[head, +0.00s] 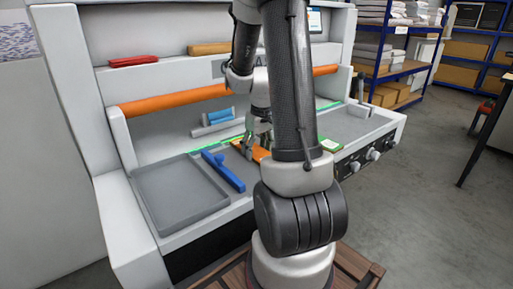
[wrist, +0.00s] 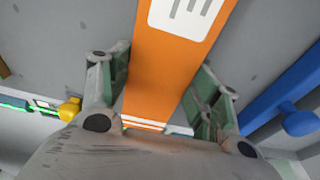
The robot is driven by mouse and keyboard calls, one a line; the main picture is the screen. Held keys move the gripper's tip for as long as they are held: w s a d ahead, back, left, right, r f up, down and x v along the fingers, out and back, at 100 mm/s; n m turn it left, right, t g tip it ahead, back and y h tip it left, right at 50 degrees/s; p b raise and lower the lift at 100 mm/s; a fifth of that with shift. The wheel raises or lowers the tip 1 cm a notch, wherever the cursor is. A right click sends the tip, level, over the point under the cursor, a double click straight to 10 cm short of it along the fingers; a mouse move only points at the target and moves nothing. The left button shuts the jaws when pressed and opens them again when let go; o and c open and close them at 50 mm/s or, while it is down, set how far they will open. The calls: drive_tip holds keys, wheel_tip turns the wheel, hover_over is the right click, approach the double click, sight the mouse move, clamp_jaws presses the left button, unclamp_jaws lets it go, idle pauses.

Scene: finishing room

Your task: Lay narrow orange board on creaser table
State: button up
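The narrow orange board (wrist: 165,75) has a white label at its far end and thin white stripes near the other end. In the wrist view it runs between the two fingers of my gripper (wrist: 163,85). The fingers stand apart, one beside each long edge; contact with both edges cannot be made out. In the head view the orange board (head: 262,154) is partly hidden behind my arm, and my gripper (head: 257,140) is right above it. The creaser table (head: 350,122) is the grey surface at the right of the machine, partly hidden by my arm.
A blue handled tool (head: 225,172) lies left of the board, beside an empty grey tray (head: 180,195). An orange roller (head: 175,100) crosses above. Shelves (head: 385,60) stand at the back right.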

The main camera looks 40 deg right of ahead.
drive_tip(key=o, duration=0.4)
wheel_tip(320, 180, up, 12)
drive_tip(key=s, duration=0.2)
drive_tip(key=s+a+r, duration=0.2)
drive_tip(key=s+a, duration=0.2)
drive_tip(key=a, duration=0.1)
drive_tip(key=s+a+r+t, duration=0.1)
drive_tip(key=s+a+r, duration=0.1)
drive_tip(key=s+a, duration=0.3)
drive_tip(key=s+a+r+t, duration=0.1)
drive_tip(key=s+a+r, duration=0.2)
drive_tip(key=s+a, duration=0.2)
drive_tip(key=shift+s+n, duration=0.1)
drive_tip(key=shift+n, duration=0.2)
